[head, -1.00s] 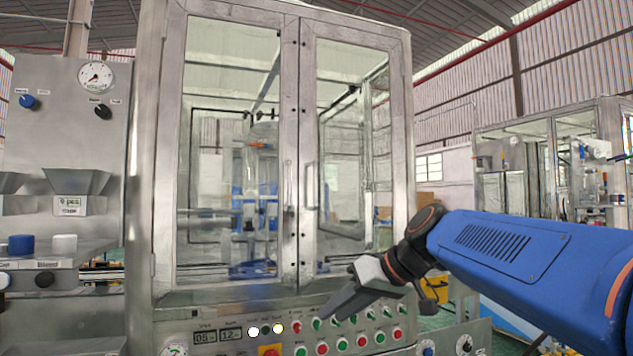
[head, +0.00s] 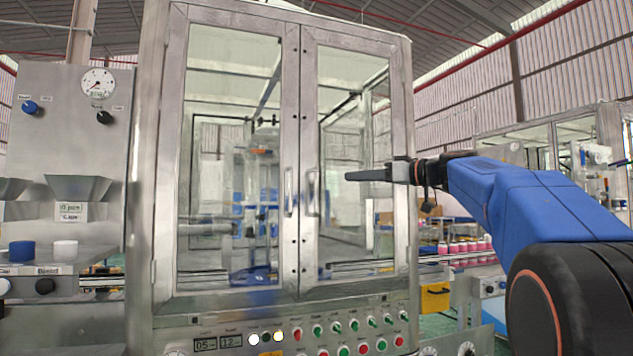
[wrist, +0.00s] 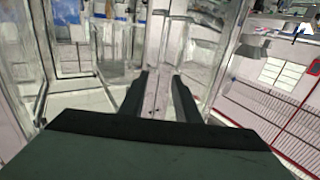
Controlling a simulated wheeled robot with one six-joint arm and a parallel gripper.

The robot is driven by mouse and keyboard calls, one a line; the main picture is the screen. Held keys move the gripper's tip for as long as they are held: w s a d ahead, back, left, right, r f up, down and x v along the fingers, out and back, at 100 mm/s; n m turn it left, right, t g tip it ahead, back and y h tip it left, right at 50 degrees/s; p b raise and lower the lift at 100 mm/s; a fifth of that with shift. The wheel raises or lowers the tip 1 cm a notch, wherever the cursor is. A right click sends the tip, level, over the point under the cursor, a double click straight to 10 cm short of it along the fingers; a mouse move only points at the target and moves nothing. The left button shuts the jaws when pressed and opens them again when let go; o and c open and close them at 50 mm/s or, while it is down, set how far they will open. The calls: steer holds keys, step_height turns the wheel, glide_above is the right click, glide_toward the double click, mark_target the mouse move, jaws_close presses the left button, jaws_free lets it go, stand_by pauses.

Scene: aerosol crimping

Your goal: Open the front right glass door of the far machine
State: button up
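The machine in the centre of the head view has a metal frame (head: 408,150) and two front glass doors, both shut. The right glass door (head: 352,110) has a vertical bar handle (head: 312,193) near its inner edge, beside the left door's handle (head: 288,192). My gripper (head: 348,176) points left in front of the right door, to the right of its handle and apart from it in the picture. In the wrist view my gripper (wrist: 160,82) shows two dark fingers with a gap between them, open and empty. A metal frame post shows beyond the gap.
A control panel with several coloured buttons (head: 317,329) lies below the doors. A station with a gauge (head: 98,82) and hoppers stands at the left. Another glass-walled machine (head: 540,135) and a row of pink-and-white containers (head: 465,247) are at the right.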

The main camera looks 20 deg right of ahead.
steer(key=x, duration=1.5)
steer(key=shift+s, duration=0.1)
jaws_close()
